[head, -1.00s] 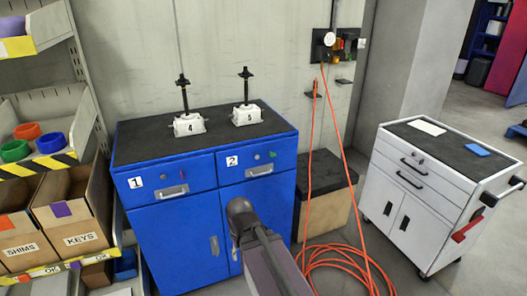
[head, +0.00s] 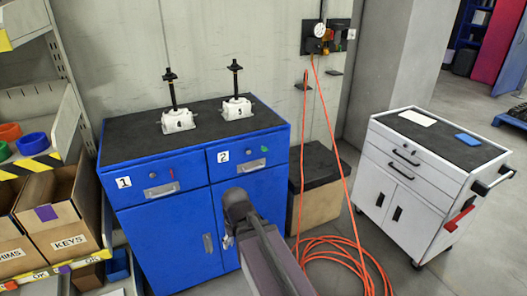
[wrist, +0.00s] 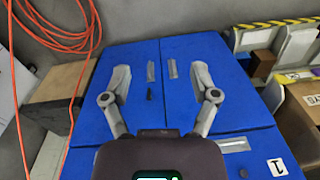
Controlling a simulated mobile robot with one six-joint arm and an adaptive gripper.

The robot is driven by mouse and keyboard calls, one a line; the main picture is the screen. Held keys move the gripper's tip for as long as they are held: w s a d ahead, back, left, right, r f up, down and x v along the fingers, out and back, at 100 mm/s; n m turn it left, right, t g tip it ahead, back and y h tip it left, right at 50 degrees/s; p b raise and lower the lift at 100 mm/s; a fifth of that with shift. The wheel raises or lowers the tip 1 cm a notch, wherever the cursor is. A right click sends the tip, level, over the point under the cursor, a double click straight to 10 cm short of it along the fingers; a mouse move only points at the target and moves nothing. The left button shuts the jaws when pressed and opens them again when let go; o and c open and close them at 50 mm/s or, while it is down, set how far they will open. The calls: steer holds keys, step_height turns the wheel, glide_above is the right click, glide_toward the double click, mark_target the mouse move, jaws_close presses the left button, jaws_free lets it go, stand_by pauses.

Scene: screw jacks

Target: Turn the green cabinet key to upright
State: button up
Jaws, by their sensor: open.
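A blue cabinet (head: 165,228) with two drawers over two doors stands against the wall. A small green piece (head: 264,149), possibly the key, shows on drawer 2; its tilt is too small to tell. It is not visible in the wrist view. My gripper (wrist: 161,73) is open and empty, its two fingers spread in front of the blue doors. A small dark piece (wrist: 149,93) sits on a door between the fingers, near the door handles (wrist: 172,68).
Two white screw jacks (head: 180,120) stand on the cabinet's dark top. An orange hose (head: 335,243) lies coiled right of the cabinet, by a black-topped box (head: 318,168). A white trolley (head: 420,178) stands further right. Shelving with bins (head: 62,205) is close on the left.

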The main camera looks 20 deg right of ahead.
steer(key=w+d+f+m+t+y+b, duration=0.15)
steer(key=w+m+t+y+b, duration=0.3)
steer(key=w+m, duration=0.5)
steer(key=m+t+h+b, duration=0.5)
steer(key=m+t+b, duration=0.65)
steer(key=m, duration=1.45)
glide_toward(265, 149)
steer(key=s+f+t+p, duration=0.1)
steer(key=s+t+p, duration=0.1)
steer(key=s, duration=0.2)
steer(key=shift+d+f+y, duration=0.2)
steer(key=shift+y, duration=0.15)
steer(key=shift+w, duration=0.15)
steer(key=shift+n, duration=0.25)
steer(key=w, duration=1.3)
steer(key=shift+w+a, duration=0.25)
jaws_close()
